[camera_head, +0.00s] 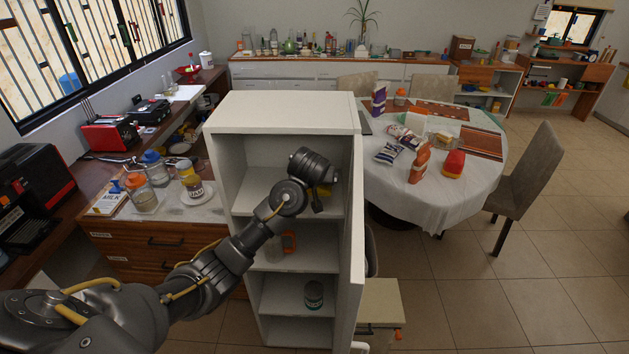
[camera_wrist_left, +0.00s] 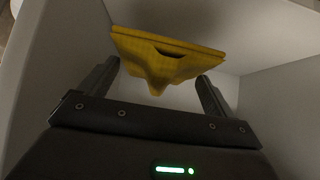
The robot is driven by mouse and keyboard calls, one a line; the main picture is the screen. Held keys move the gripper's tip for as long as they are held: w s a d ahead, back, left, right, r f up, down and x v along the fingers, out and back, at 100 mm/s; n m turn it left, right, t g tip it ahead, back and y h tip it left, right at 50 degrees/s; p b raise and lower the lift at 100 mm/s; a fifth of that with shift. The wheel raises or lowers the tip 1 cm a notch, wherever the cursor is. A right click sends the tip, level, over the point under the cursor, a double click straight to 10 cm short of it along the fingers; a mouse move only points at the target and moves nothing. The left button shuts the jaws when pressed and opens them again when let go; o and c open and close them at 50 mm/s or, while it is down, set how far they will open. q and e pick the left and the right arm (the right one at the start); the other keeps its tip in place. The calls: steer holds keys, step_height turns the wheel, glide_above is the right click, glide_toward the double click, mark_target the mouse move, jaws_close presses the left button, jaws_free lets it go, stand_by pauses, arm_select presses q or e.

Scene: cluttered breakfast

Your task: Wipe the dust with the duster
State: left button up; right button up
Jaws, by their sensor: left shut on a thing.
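My left gripper (camera_wrist_left: 156,95) is shut on the yellow duster (camera_wrist_left: 165,55), which sits between its two fingers in the left wrist view. In the head view my left arm reaches into the upper compartment of the white cabinet (camera_head: 285,112), and a small yellow part of the duster (camera_head: 324,190) shows beside the wrist. The fingers are mostly hidden there by the wrist. The pale inner walls of the cabinet (camera_wrist_left: 283,110) surround the gripper in the wrist view. I cannot make out any dust. My right gripper is not in view.
The cabinet's door (camera_head: 356,215) stands open on the right. Lower shelves hold an orange-handled item (camera_head: 289,241) and a can (camera_head: 314,295). A counter with jars (camera_head: 142,193) stands left; a round table (camera_head: 420,190) with packages stands right.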

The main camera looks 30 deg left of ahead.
arm_select(q)
steer(key=shift+r, duration=0.15)
steer(key=shift+r, duration=1.4)
steer(key=shift+f, duration=0.1)
